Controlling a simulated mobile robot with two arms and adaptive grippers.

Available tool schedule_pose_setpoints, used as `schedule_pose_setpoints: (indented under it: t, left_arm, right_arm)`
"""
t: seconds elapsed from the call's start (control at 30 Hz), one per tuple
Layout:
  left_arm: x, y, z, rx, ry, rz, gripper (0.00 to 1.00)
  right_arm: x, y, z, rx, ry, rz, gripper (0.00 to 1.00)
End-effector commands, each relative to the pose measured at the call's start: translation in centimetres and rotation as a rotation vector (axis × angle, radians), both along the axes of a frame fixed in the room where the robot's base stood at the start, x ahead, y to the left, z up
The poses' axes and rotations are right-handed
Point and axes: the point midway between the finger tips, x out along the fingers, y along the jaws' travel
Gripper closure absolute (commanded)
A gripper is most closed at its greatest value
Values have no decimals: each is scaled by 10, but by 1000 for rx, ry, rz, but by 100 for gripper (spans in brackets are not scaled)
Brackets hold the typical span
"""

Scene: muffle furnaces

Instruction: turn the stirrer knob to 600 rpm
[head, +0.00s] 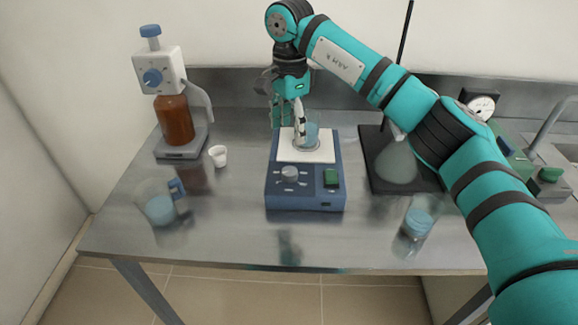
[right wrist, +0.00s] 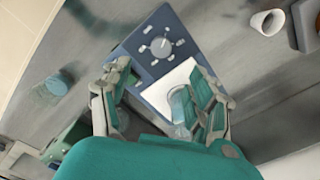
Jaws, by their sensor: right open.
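The stirrer (head: 305,202) is a blue box with a white top plate (head: 288,154), standing near the middle of the table. Its grey round knob (head: 289,174) is on the front panel, left of a green switch (head: 331,178). The knob also shows in the right wrist view (right wrist: 161,47), beyond the fingertips. I cannot read its setting. A clear beaker (head: 313,134) stands on the plate, partly hidden by my right gripper. My right gripper (head: 289,117) is open above the back of the stirrer, apart from the knob. It also shows in the right wrist view (right wrist: 160,75). My left gripper is not in view.
A bottle-top dispenser with a brown bottle (head: 175,120) and a small white cup (head: 218,156) stand left. Beakers with blue contents stand front left (head: 160,209) and front right (head: 417,222). A flask (head: 396,162) stands on a dark stand base right of the stirrer.

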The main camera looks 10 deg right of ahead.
Motion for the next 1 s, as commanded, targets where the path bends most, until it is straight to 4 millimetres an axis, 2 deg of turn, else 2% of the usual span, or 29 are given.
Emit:
schedule_pose_setpoints:
  t: [0.07,0.17,0.5,0.7,1.0]
  left_arm:
    - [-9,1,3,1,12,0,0]
    - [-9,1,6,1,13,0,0]
    - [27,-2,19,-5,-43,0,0]
    - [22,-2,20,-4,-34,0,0]
    - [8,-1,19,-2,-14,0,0]
  right_arm:
    - [-1,0,-19,0,4,0,39]
    - [-1,0,-41,1,3,-1,39]
    - [-1,0,-106,1,3,0,39]
    - [0,0,-124,1,0,0,39]
    - [0,0,-128,1,-1,0,39]
